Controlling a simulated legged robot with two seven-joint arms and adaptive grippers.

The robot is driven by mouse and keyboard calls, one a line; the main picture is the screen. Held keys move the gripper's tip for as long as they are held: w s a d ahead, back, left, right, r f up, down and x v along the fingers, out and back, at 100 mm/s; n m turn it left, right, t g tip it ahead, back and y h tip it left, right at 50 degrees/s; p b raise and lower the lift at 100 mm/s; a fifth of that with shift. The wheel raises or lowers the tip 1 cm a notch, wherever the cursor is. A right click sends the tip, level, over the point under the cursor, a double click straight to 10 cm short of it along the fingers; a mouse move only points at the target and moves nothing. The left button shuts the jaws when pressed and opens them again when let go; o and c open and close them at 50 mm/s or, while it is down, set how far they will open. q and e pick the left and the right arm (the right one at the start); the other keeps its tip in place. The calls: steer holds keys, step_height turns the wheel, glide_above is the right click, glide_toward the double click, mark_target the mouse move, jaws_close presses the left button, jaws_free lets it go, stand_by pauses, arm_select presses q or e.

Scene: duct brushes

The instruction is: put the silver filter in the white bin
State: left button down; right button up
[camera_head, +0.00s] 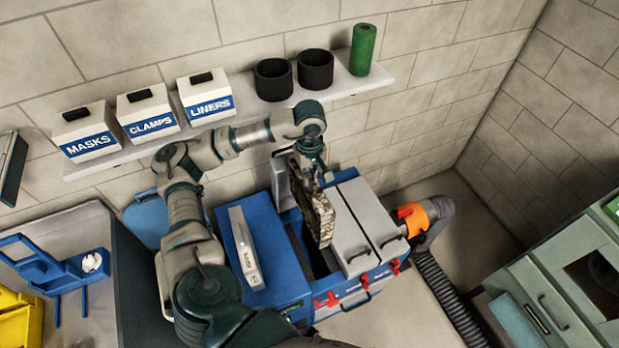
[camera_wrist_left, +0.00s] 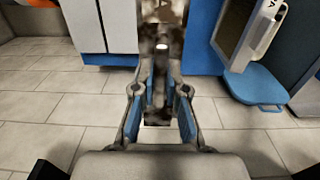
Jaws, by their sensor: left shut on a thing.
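My left gripper (camera_head: 316,178) is shut on a thin, upright filter panel (camera_head: 320,218) with a grimy, mottled brown-grey face. The panel hangs over the open slot of the blue unit (camera_head: 282,262), beside the grey lids; I cannot tell if its lower edge is inside. In the left wrist view the panel (camera_wrist_left: 160,60) is blurred between the gripper fingers (camera_wrist_left: 158,105). Whether it is silver under the dirt is unclear. I make out no open white bin. My right gripper is out of view.
A white panel (camera_head: 243,247) with a label lies on the blue unit. White boxes (camera_head: 148,112), black cups and a green roll (camera_head: 363,50) stand on the wall shelf. A black hose (camera_head: 447,300) with an orange collar (camera_head: 411,219) runs at right. A green-grey cabinet (camera_head: 560,285) stands far right.

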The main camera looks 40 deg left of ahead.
arm_select(q)
steer(key=shift+r, duration=2.9)
steer(key=shift+s+f, duration=0.1)
